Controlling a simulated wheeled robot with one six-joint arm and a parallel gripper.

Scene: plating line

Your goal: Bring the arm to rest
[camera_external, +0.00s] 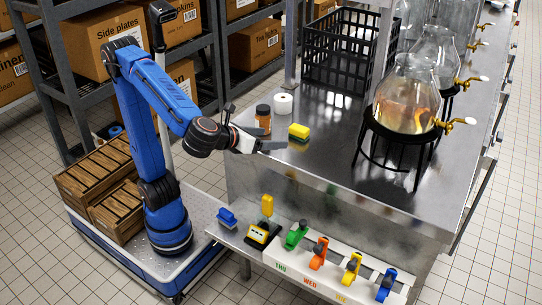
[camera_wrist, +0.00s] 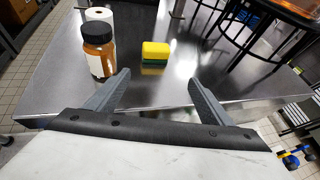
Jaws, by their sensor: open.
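My gripper (camera_external: 272,147) reaches over the near left edge of the steel counter (camera_external: 330,160). In the wrist view my gripper (camera_wrist: 157,92) has its two grey fingers wide apart with nothing between them. Beyond the fingers stand a brown jar with a dark lid (camera_wrist: 98,50) and a yellow and green sponge (camera_wrist: 155,51), both apart from the fingers. In the external view the jar (camera_external: 263,121) stands upright behind the gripper, and the sponge (camera_external: 299,132) lies to its right. My blue arm is raised and bent.
A white roll (camera_external: 283,104) stands behind the jar. Glass dispensers with brass taps (camera_external: 408,95) stand on black stands at the right. A black crate (camera_external: 340,50) is at the back. A lower shelf holds several coloured clamp-like items (camera_external: 319,253). The counter's front middle is clear.

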